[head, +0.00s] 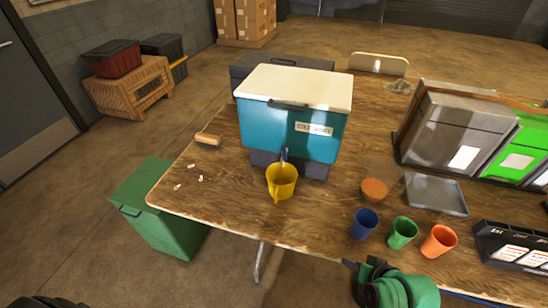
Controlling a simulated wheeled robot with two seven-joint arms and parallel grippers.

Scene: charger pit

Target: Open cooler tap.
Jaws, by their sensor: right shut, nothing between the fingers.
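A teal cooler (270,125) with a white lid stands on dark grey supports on the wooden table. A label is on its front. Its small dark tap (284,155) shows low on the front face; its exact lever position is too small to tell. A yellow jug (281,181) is directly below the tap, upright on the table near the front edge. My right gripper (354,268) is at the bottom, in front of the table edge, shut and empty, well apart from the cooler and tap. My left gripper is not in view.
Blue (365,224), green (402,233) and orange (438,241) cups stand at the front right. Behind them are a reddish-brown bowl (374,190) and a grey tray (435,193). A wooden-handled brush (208,139) lies left of the cooler. A green bin (160,220) stands beside the table.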

